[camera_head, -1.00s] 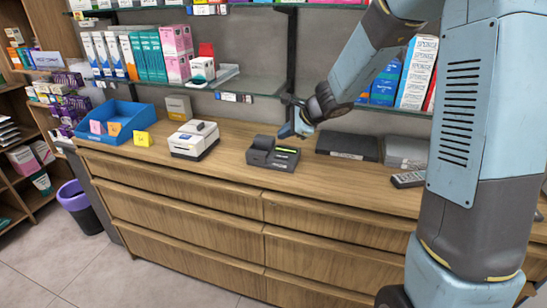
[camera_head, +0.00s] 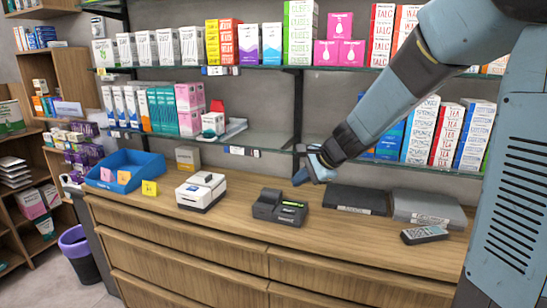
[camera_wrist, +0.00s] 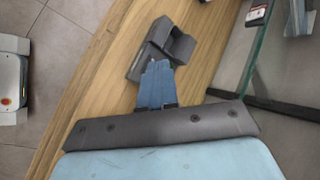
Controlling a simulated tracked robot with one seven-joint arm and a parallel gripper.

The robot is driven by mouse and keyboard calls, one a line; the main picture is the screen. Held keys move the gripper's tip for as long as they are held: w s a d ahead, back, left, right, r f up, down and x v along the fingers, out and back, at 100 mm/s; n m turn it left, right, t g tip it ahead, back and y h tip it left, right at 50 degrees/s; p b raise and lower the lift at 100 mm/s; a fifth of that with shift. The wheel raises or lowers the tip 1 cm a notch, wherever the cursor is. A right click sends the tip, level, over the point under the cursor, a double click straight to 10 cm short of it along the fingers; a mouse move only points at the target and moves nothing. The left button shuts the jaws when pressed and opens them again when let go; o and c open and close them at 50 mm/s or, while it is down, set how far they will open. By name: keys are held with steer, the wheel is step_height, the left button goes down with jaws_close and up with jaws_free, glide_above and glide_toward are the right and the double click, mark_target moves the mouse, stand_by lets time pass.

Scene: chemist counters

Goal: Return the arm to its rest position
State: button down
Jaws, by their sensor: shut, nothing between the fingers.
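My gripper (camera_head: 302,178) is shut and empty. It hangs above the wooden counter, in front of the lower glass shelf's edge, at the end of my blue-grey arm, which comes in from the upper right. In the wrist view my gripper (camera_wrist: 155,66) shows as closed blue fingers pointing at a dark card terminal (camera_wrist: 158,45). In the head view the same terminal (camera_head: 279,208) stands on the counter below and left of the gripper. The gripper appears apart from it.
The counter (camera_head: 240,230) also holds a white printer (camera_head: 201,193), a blue tray (camera_head: 125,170), dark flat boxes (camera_head: 355,199) and a remote (camera_head: 424,234). Glass shelves (camera_head: 270,147) full of boxes line the wall behind. A purple bin (camera_head: 78,245) stands at left.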

steer(key=s+d+r+n+h, duration=0.3)
steer(key=s+d+n, duration=0.3)
steer(key=s, duration=0.7)
steer(key=s+d+r+n+h, duration=0.3)
steer(key=s+d+r+n, duration=0.2)
steer(key=s+d, duration=0.4)
steer(key=s+n, duration=0.1)
steer(key=s, duration=0.3)
steer(key=shift+s+d+r+h, duration=0.2)
steer(key=shift+d+r+h, duration=0.05)
steer(key=shift+d+h, duration=0.15)
